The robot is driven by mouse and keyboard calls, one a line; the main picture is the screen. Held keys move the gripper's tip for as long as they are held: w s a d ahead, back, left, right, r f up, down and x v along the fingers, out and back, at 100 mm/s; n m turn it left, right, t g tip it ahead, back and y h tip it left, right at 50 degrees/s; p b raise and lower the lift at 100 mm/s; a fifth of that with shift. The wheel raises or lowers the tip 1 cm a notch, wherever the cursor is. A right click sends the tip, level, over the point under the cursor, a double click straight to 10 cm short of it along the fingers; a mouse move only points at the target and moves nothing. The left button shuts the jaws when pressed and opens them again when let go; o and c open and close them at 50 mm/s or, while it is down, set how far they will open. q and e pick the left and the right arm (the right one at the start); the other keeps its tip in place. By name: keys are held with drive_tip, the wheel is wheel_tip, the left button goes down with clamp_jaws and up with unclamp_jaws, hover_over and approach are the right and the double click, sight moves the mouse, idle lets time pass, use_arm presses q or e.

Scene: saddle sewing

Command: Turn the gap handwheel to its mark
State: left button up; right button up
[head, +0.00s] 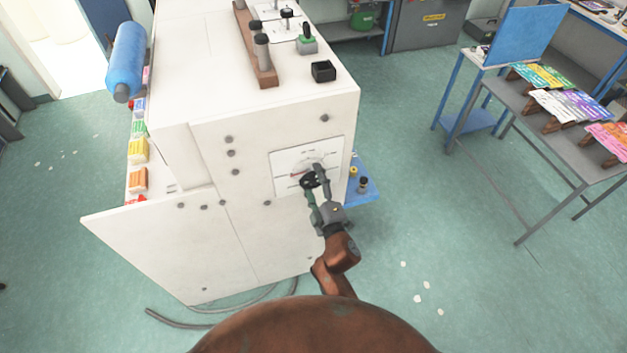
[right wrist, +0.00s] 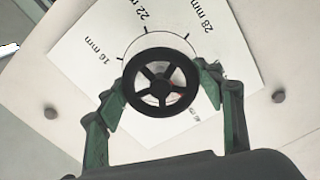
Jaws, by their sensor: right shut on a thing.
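The gap handwheel (head: 308,181) is a small black wheel on the front of the white machine. In the right wrist view the handwheel (right wrist: 161,88) shows its spokes and round rim face-on. Behind it is a white dial plate (head: 285,160) with tick marks. In the right wrist view the plate (right wrist: 95,45) reads 16 mm, 22 mm and 28 mm. A little red shows behind the wheel; which mark it points to is hidden. My right gripper (head: 316,188) is shut on the handwheel, its green fingers (right wrist: 166,90) on either side of the rim. My left gripper is out of view.
The white machine (head: 225,225) fills the middle, with dark bolts on its face. A blue shelf (head: 366,192) juts out right of the dial. A grey table (head: 540,125) with coloured cards stands at the right. Floor between is mostly clear.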

drive_tip(key=shift+m, duration=0.7)
drive_tip(key=o, duration=1.2)
drive_tip(key=v, duration=1.2)
